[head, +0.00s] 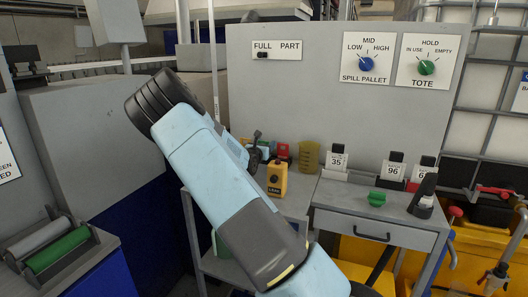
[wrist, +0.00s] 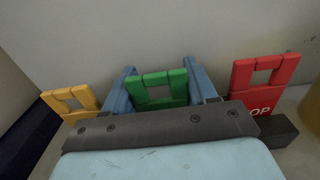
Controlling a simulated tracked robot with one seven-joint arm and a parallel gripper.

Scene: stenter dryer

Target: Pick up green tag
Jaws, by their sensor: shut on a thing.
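The green tag (wrist: 158,84) is a flat upright piece with a square opening, seen in the wrist view. My gripper (wrist: 160,72) has its two blue fingers on either side of it and is shut on it. A yellow tag (wrist: 70,101) stands to the left and a red tag (wrist: 262,85) with white lettering to the right, both apart from the fingers. The lower part of the green tag is hidden by my gripper's dark body.
A grey wall panel rises close behind the tags. In the head view, a yellow pendant (head: 277,178) and a yellow beaker (head: 309,156) stand right of my arm. A grey bench (head: 345,197) further right holds numbered cards, a green knob (head: 376,199) and a dark device (head: 422,197).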

